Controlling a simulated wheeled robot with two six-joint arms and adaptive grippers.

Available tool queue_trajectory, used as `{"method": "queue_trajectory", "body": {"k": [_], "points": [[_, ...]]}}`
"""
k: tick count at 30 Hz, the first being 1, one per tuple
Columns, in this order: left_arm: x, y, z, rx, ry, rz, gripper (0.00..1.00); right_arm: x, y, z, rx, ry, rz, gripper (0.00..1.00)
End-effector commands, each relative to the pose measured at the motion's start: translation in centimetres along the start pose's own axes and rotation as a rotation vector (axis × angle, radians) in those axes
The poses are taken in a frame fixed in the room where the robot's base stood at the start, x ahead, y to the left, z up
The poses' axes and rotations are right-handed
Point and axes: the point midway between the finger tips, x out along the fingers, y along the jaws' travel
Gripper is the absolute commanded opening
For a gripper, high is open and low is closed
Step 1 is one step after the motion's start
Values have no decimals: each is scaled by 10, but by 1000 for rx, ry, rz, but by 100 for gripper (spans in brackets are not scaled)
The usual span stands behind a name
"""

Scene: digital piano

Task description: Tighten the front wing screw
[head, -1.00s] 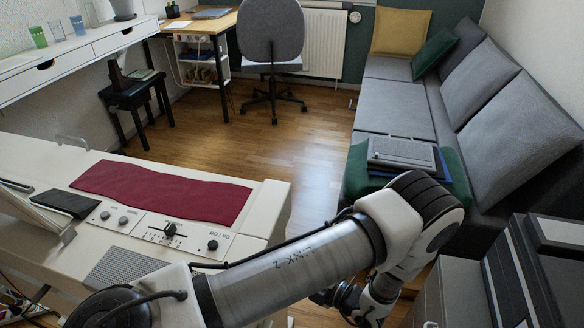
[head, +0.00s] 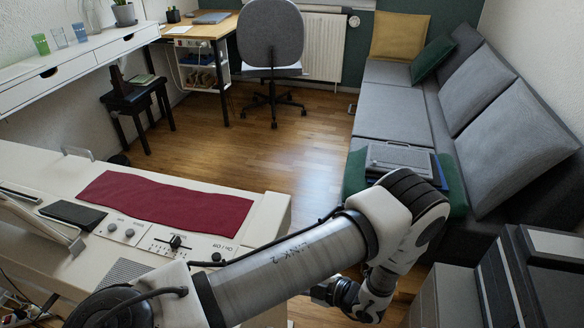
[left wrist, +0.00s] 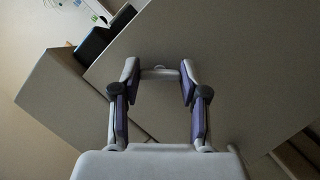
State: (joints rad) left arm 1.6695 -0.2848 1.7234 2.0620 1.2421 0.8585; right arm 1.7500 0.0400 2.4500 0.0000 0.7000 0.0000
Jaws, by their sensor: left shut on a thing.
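In the left wrist view my left gripper (left wrist: 159,74) has its two fingers shut on a small pale wing screw (left wrist: 160,73). The screw sits at a flat grey-brown panel, with a fingertip at each end of it. The fingers have purple inner pads. In the head view the white digital piano (head: 262,214) is at lower left, with a dark red cloth (head: 165,200) on top. My left arm crosses in front of it. My right gripper is not in view.
A grey sofa (head: 395,112) runs along the right wall, with folders (head: 400,158) on its near end. Dark-and-grey cabinets (head: 505,285) stand at lower right. An office chair (head: 273,45) and a desk (head: 205,27) are at the back. The wooden floor (head: 280,150) between is clear.

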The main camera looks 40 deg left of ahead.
Motion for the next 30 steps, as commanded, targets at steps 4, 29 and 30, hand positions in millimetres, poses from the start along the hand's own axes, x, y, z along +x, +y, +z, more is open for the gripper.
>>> {"method": "queue_trajectory", "body": {"k": [4, 29, 30], "points": [[0, 3, -3, 125, 1, -54, 9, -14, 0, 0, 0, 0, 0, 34], [1, 3, 1, 697, 2, -289, 9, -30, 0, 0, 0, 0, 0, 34], [1, 3, 1, 706, 2, -293, 9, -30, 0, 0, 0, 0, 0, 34]]}}
